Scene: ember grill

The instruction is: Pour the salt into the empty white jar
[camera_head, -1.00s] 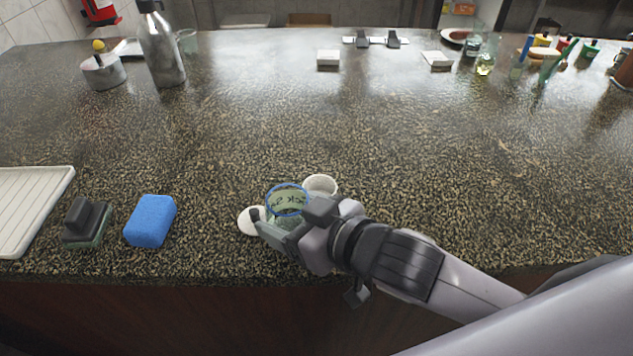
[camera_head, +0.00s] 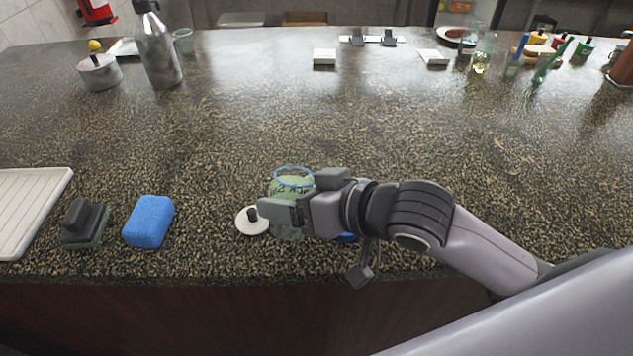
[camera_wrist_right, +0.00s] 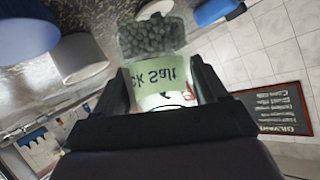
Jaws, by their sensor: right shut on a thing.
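My right gripper (camera_head: 283,212) is shut on the salt jar (camera_head: 290,190), a glass jar with a green label, black lettering and a blue rim. The jar looks close to upright in the head view. In the right wrist view the salt jar (camera_wrist_right: 160,76) sits between the fingers, with dark granules (camera_wrist_right: 150,36) inside the clear glass. A white cylinder (camera_wrist_right: 78,58), which looks like the white jar, shows beside it there; in the head view the white jar is hidden behind my gripper. My left gripper is not in view.
A white lid with a black knob (camera_head: 250,221) lies left of the salt jar. A blue object (camera_head: 346,238) shows partly under my wrist. A blue sponge (camera_head: 149,221), a black-handled scrubber (camera_head: 84,222) and a white tray (camera_head: 30,205) are further left. The middle counter is clear.

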